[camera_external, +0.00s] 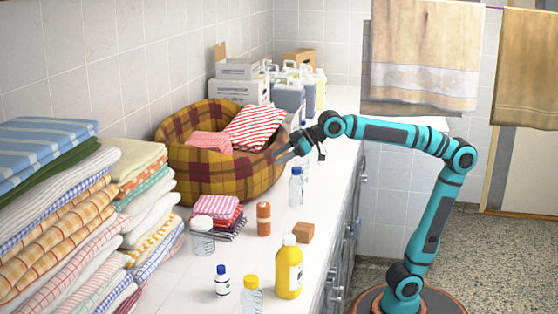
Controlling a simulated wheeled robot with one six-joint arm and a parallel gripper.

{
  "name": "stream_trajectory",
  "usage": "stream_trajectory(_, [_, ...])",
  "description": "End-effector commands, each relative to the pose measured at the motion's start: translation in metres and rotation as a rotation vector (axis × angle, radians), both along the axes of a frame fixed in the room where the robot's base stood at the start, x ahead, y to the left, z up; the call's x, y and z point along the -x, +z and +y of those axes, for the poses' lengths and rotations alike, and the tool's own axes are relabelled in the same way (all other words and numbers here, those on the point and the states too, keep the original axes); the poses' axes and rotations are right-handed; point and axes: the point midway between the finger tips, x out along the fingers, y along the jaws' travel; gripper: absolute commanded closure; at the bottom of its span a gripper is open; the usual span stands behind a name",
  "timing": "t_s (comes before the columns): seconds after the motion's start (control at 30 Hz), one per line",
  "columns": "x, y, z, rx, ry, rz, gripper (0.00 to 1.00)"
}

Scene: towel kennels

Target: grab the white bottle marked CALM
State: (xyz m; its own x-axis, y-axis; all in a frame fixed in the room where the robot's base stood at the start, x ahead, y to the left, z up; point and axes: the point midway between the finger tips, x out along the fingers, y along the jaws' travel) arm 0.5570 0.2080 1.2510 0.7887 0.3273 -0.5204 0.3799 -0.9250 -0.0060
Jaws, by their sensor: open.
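A small white bottle (222,281) with a dark blue cap and a blue label band stands upright near the front of the white counter. Its lettering is too small to read, so I cannot confirm the word CALM. My gripper (283,156) is open and empty. It hangs by the right rim of the plaid pet bed, well behind the small white bottle and far from it. Whether the fingers touch the rim is unclear.
The plaid bed (190,176) holds folded cloths. A clear blue-capped bottle (296,190) stands below my gripper. An orange bottle (264,219), a wooden block (303,232), a jar (202,237), a yellow bottle (288,270) and a yellow-capped bottle (251,299) stand nearby. Towel stacks (70,220) fill the left.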

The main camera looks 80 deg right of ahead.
Motion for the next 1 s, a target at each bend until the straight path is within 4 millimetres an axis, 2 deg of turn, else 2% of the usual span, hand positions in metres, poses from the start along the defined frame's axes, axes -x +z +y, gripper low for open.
stream_trajectory(0.03, [-0.010, 0.003, 0.019, 0.011, 0.025, 0.026, 0.36])
stream_trajectory(0.23, [-0.034, 0.011, 0.088, 0.059, 0.110, 0.125, 0.36])
stream_trajectory(0.5, [-0.051, 0.012, 0.188, 0.138, 0.222, 0.250, 0.36])
stream_trajectory(0.77, [-0.048, 0.001, 0.289, 0.227, 0.326, 0.364, 0.36])
stream_trajectory(1.0, [-0.029, -0.017, 0.377, 0.317, 0.415, 0.456, 0.36])
